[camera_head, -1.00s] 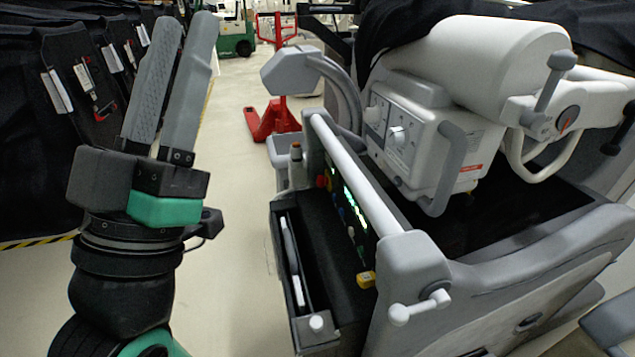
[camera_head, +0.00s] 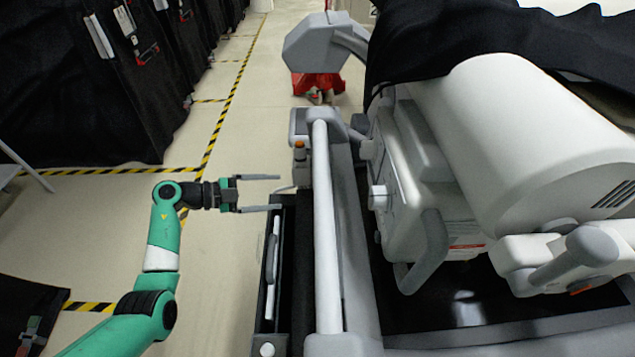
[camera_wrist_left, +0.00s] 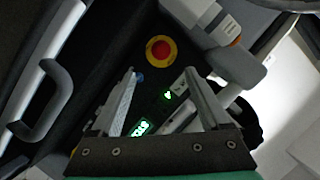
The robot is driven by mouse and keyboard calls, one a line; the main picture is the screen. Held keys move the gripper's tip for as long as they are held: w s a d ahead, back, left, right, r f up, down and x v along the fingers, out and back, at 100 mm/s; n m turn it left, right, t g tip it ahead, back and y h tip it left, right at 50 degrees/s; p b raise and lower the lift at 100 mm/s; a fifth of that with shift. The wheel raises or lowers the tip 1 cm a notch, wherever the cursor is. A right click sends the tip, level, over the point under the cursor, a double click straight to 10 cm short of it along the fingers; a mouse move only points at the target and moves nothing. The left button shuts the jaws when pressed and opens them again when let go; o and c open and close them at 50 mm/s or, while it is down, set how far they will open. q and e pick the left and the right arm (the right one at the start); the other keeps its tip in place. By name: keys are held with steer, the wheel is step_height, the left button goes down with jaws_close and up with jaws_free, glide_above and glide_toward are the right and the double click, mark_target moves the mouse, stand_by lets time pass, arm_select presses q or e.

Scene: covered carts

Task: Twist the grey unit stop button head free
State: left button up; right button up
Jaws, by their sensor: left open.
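The grey unit (camera_head: 350,200) stands right of centre in the head view. Its stop button (camera_wrist_left: 160,49) shows in the left wrist view as a red round head on a yellow ring, set in a dark panel. In the head view the button is hidden, the pale rail lying over that panel. My left gripper (camera_head: 279,192) is open and empty, pointing right at the unit's left side. In the left wrist view my left gripper (camera_wrist_left: 160,72) has its fingertips apart just below the button, with the head beyond the gap, not gripped. My right gripper is out of view.
Black-covered carts (camera_head: 85,90) line the left. The floor between is clear.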

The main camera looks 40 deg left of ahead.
arm_select(q)
steer(key=b+x, duration=0.5)
steer(key=x, duration=0.5)
steer(key=shift+w+d+f+b, duration=0.15)
steer(key=shift+w+d+b, duration=0.05)
steer(key=shift+w+b, duration=0.2)
steer(key=shift+w+d, duration=0.2)
steer(key=shift+w, duration=0.1)
jaws_close()
